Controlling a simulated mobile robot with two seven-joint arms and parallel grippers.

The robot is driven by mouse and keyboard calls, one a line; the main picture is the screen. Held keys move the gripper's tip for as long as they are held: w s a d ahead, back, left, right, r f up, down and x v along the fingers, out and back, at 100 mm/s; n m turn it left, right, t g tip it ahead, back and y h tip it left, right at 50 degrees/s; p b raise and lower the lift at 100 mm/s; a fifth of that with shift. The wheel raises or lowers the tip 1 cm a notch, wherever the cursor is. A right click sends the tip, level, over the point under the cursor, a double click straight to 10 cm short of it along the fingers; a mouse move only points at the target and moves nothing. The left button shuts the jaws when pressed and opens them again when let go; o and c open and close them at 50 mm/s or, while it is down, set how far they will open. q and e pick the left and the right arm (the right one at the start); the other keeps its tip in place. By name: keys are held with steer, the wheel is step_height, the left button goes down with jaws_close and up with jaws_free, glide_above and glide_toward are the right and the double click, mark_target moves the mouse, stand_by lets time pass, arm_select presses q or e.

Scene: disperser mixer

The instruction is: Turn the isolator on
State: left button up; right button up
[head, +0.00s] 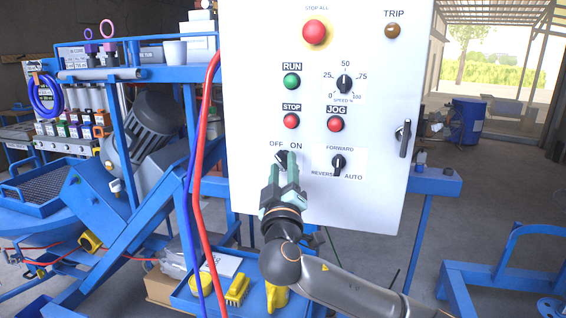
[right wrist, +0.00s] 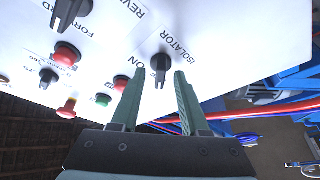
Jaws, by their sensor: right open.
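The isolator is a black rotary knob (head: 281,155) under the OFF and ON labels on the white control panel (head: 245,190). My right gripper (head: 282,167) is in front of it from below and partly covers it. In the right wrist view the knob (right wrist: 161,63), beside the ISOLATOR label, shows between the tips of my open right gripper (right wrist: 158,76). The fingers stand on either side of it with gaps visible. I cannot tell whether they touch it or which way it points. My left gripper is not in view.
The panel also carries a green RUN button (head: 292,81), red STOP (head: 291,121) and JOG (head: 336,124) buttons, a speed dial (head: 345,84), and a FORWARD/REVERSE/AUTO knob (head: 339,163) just right of my gripper. A red hose (head: 197,190) runs down the panel's left side.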

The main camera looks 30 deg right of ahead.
steer(key=shift+w+d+r, duration=0.1)
steer(key=shift+w+d, duration=0.1)
steer(key=shift+w, duration=0.15)
steer(key=shift+c, duration=0.2)
jaws_close()
